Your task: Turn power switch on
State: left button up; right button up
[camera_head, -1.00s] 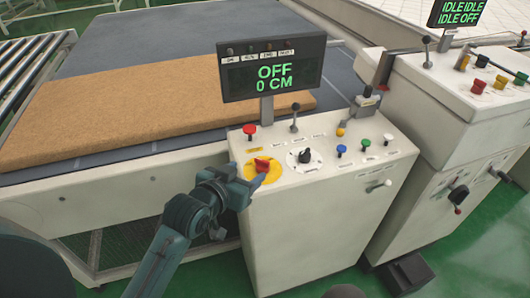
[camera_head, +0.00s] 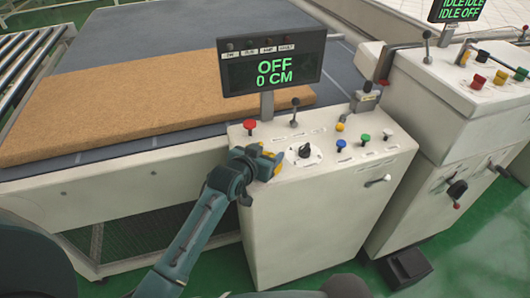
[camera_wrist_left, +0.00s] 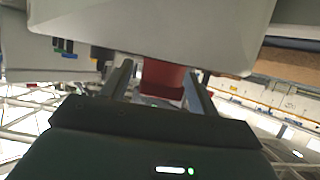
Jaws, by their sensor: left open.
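The power switch is a red knob on a yellow round plate (camera_head: 278,168) on top of the white control console (camera_head: 320,225). In the head view my left gripper (camera_head: 265,160) is right over the plate and hides the knob. In the left wrist view the red knob (camera_wrist_left: 163,78) sits between the two open fingers (camera_wrist_left: 160,85), one on each side of it. I cannot tell whether the fingers touch it. The display (camera_head: 272,68) above the console reads OFF and 0 CM. My right gripper is not in view.
A red mushroom button (camera_head: 249,125), a black rotary knob (camera_head: 305,151) and several coloured buttons stand close to my gripper. A brown mattress slab (camera_head: 120,115) lies on the grey bed behind. A second console (camera_head: 430,115) stands to the right.

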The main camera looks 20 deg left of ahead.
pick_arm(q)
jog(key=shift+c, duration=0.2)
jog(key=c, duration=1)
jog(key=shift+o, duration=0.2)
